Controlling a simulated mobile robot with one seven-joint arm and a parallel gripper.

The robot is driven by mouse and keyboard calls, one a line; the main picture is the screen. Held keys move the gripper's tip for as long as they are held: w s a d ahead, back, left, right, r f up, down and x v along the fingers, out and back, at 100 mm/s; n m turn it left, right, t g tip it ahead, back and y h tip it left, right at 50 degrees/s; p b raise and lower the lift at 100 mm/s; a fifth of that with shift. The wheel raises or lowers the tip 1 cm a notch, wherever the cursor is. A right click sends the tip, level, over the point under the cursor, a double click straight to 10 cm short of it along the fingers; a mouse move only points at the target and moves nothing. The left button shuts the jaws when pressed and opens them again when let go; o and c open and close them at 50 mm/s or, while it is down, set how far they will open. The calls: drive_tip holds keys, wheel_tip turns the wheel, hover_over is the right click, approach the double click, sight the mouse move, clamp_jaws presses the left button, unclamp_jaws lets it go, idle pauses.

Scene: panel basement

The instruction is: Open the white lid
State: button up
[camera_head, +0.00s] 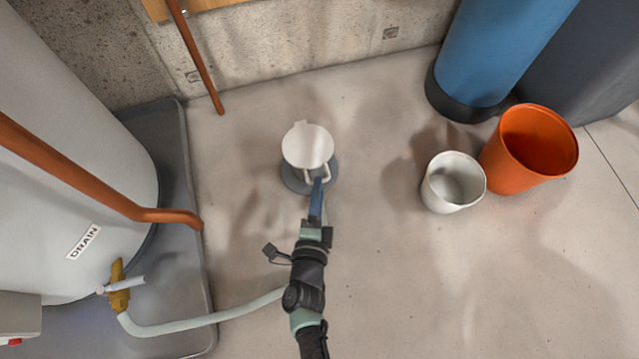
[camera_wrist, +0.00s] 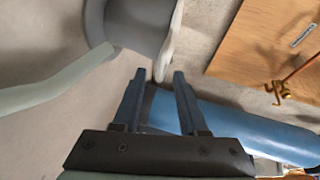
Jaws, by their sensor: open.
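The white lid (camera_head: 307,146) sits on a grey round container (camera_head: 291,182) on the floor, near the middle of the head view. It looks closed, with a small light handle at its near edge. My gripper (camera_head: 317,183) reaches in from below, its blue fingers at that handle. In the wrist view my gripper (camera_wrist: 159,74) is open. The lid's white edge (camera_wrist: 171,45) shows beside the grey body (camera_wrist: 137,24), and its lower end comes between the two fingertips. I cannot tell whether either finger touches it.
A white bucket (camera_head: 437,197), an orange bucket (camera_head: 505,178) and a blue cylinder (camera_head: 482,70) stand to the right. On the left, a tank (camera_head: 70,210) stands in a grey tray (camera_head: 186,250) with a pale hose (camera_head: 220,313). Floor around the container is clear.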

sight(310, 152)
drive_tip(key=shift+b+x, duration=0.7)
drive_tip(key=shift+x, duration=1.1)
clamp_jaws()
drive_tip(key=shift+d, duration=0.1)
